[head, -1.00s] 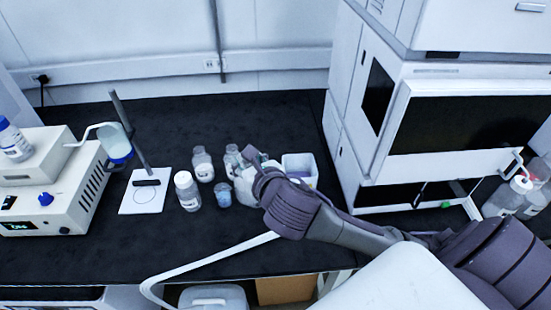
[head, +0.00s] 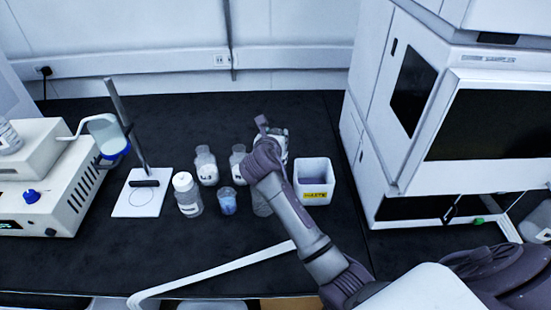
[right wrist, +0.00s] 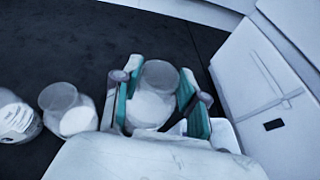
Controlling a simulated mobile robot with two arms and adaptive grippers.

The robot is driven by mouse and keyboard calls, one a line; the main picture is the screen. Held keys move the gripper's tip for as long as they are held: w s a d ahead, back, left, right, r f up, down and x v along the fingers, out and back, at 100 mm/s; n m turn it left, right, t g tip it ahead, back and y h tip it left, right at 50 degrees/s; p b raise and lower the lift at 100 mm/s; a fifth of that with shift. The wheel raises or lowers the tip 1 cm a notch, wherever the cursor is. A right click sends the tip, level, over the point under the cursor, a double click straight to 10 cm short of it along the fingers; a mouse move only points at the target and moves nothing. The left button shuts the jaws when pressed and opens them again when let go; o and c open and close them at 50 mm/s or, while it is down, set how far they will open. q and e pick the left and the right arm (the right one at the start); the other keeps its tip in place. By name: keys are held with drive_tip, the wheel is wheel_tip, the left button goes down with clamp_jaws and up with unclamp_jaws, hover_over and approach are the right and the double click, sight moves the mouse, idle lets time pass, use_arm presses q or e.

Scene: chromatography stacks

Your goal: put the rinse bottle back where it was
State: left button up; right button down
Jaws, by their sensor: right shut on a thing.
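My right gripper (head: 272,135) is behind the bottles and left of the waste bin, over the black bench. It is shut on a clear bottle with white in it, seen between the green finger pads in the right wrist view (right wrist: 158,82). I take this as the rinse bottle; its label cannot be read. In the head view the gripper hides most of it. I cannot tell whether its base touches the bench. My left gripper is not in view.
Two clear bottles (head: 206,167) (head: 237,160), a white-capped bottle (head: 187,195) and a blue-filled beaker (head: 227,202) stand left of the gripper. The yellow-labelled waste bin (head: 315,193) is to its right, before the white instrument (head: 480,190). The back of the bench (head: 180,115) is bare.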

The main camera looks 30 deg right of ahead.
drive_tip(key=shift+f, duration=0.8)
wheel_tip(320, 180, down, 3)
drive_tip(key=shift+f, duration=0.1)
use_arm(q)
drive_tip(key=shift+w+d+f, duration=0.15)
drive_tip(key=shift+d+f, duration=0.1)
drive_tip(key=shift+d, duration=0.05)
use_arm(e)
drive_tip(key=shift+f, duration=0.3)
drive_tip(key=c, duration=0.6)
unclamp_jaws()
drive_tip(key=shift+f, duration=0.1)
drive_tip(key=shift+c, duration=0.2)
